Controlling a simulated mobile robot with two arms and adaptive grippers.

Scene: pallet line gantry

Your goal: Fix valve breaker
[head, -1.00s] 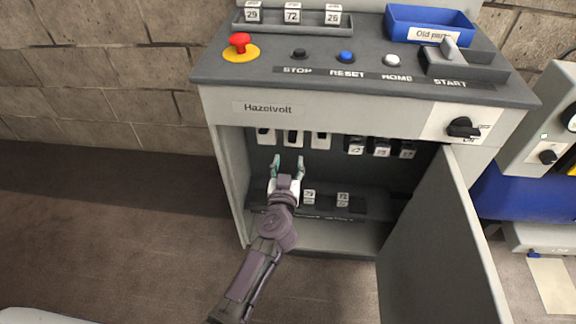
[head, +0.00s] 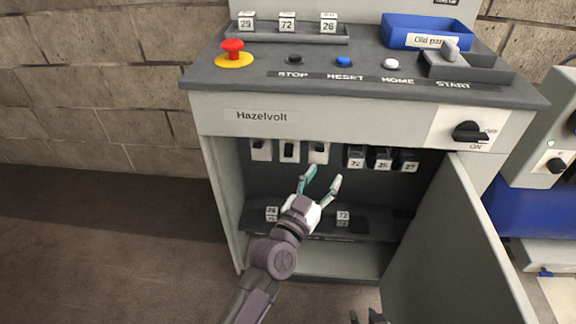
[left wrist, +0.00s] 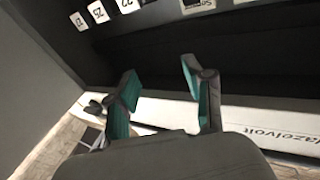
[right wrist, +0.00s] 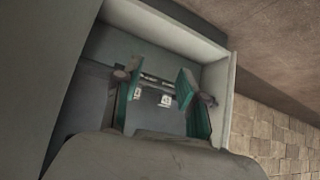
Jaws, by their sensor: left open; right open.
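My left gripper (head: 324,176) is open and empty inside the open Hazelvolt cabinet (head: 360,118), below the breaker row. Three white-faced breakers (head: 289,151) hang on the left of that row. Three dark breakers (head: 380,160) with number labels hang on the right; the left one reads 72. These labels also show in the left wrist view (left wrist: 98,12). A lower rack (head: 385,226) holds labelled blocks, one left (head: 271,214) and one reading 72 (head: 343,218); my left arm hides the middle. My right gripper (head: 368,317) is at the bottom edge; the right wrist view shows it open and empty.
The cabinet door (head: 450,235) stands open at the right. A rotary OFF/ON switch (head: 469,132) is above it. On top are a red emergency button (head: 232,46), small buttons, a tray (head: 300,37) with blocks 29, 72, 26, and a blue old-parts bin (head: 400,25).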

